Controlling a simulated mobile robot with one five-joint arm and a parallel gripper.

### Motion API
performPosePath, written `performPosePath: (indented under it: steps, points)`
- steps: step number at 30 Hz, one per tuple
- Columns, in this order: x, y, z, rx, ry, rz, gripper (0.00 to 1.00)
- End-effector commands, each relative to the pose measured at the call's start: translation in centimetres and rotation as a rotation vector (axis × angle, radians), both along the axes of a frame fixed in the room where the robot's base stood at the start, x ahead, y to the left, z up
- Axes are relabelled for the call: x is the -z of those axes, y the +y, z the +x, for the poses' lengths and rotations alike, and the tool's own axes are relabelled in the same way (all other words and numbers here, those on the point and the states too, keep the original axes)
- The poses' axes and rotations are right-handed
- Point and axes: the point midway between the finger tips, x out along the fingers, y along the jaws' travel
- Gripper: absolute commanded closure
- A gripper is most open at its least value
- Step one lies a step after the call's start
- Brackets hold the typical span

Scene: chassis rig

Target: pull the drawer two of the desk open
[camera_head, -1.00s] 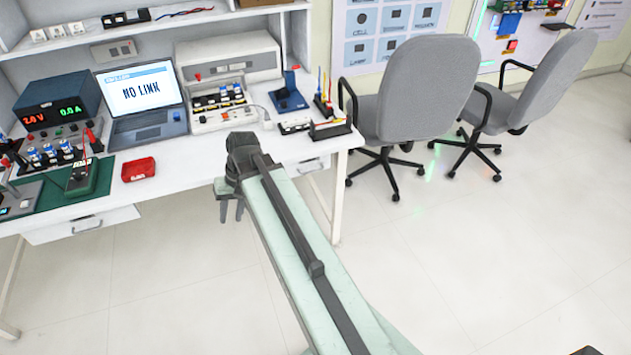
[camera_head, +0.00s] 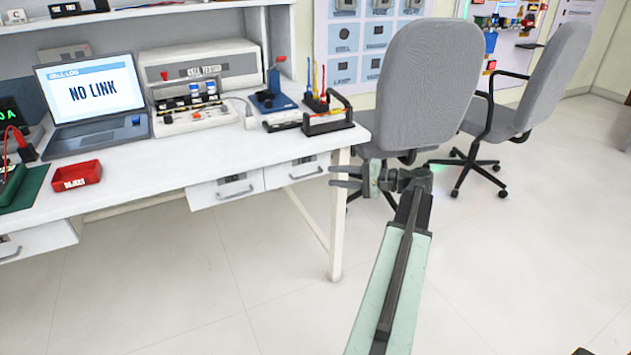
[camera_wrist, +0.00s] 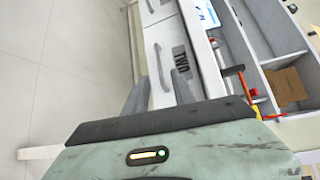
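The white desk (camera_head: 120,165) has several drawers under its top. The rightmost drawer (camera_head: 282,178) appears shut and has a grey bar handle. In the wrist view, the nearest drawer front (camera_wrist: 165,36) carries a sideways dark label that seems to read TWO, with its curved handle (camera_wrist: 160,68) ahead of my fingers. My gripper (camera_head: 333,176) is at the right of this drawer, beside the desk's front right leg, its fingers pointing left. It also shows in the wrist view (camera_wrist: 158,88), open and empty, with the handle seen between the fingertips but not gripped.
A second drawer (camera_head: 208,196) is left of it, and another (camera_head: 32,240) lies further left. A grey chair (camera_head: 425,85) stands close behind my gripper. The front right desk leg (camera_head: 337,235) is near. Floor in front is clear.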

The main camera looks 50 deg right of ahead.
Motion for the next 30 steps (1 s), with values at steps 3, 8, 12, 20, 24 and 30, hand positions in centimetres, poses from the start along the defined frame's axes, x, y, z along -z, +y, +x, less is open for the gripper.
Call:
performPosePath:
  steps: [3,8,12,20,24,30]
  points:
    - [0.4,0.8,1.7,0.000,0.001,0.000,0.69]
    - [0.8,1.9,4.3,0.001,0.002,-0.001,0.69]
    - [1.0,2.4,5.8,0.003,0.002,-0.001,0.69]
    - [1.0,2.6,6.3,0.006,0.002,-0.002,0.69]
    - [1.0,2.6,6.3,0.006,0.002,-0.002,0.91]
    - [1.0,2.6,6.2,0.006,0.002,-0.002,1.00]
